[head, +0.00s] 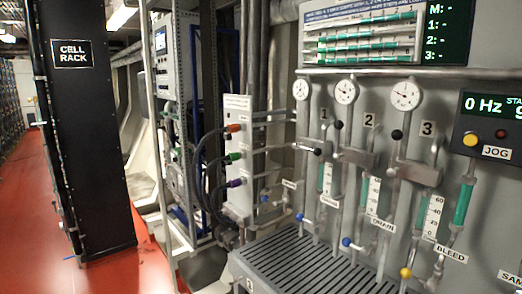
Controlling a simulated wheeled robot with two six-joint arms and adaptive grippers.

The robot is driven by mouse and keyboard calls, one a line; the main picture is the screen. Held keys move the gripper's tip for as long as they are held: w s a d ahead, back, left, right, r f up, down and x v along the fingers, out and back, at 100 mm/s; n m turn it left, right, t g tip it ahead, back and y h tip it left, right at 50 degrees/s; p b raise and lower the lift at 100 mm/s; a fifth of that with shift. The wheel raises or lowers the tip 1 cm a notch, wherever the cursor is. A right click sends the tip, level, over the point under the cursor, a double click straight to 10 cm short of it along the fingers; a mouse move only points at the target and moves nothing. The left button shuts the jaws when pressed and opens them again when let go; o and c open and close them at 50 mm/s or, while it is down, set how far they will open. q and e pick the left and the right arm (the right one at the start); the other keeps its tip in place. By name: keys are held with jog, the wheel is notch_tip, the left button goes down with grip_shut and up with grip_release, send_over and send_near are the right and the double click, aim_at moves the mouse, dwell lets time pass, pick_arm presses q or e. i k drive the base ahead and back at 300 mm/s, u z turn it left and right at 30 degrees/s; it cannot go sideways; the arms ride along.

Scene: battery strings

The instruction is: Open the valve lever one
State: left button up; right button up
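The valve panel is at the right of the head view, with columns numbered 1 (323,114), 2 (370,120) and 3 (427,128). Near column one, a lever with a black knob (317,152) sits below the number. Round gauges stand above the columns, the first one (301,90) at the left. Neither of my grippers is in view.
More black knobs (397,134) lie near columns two and three. Blue knobs (347,242) and a yellow knob (406,272) sit lower, above a grey slatted tray (300,263). A connector box (238,180) stands left of the panel. Red floor (30,220) is open at far left.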

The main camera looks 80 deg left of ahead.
aim_at(318, 151)
jog(key=u, duration=2.25)
jog(key=k, duration=0.4)
jog(key=u, duration=2)
jog(key=i, duration=1.1)
jog(key=z, duration=0.55)
jog(key=i, duration=0.7)
jog(key=z, duration=0.9)
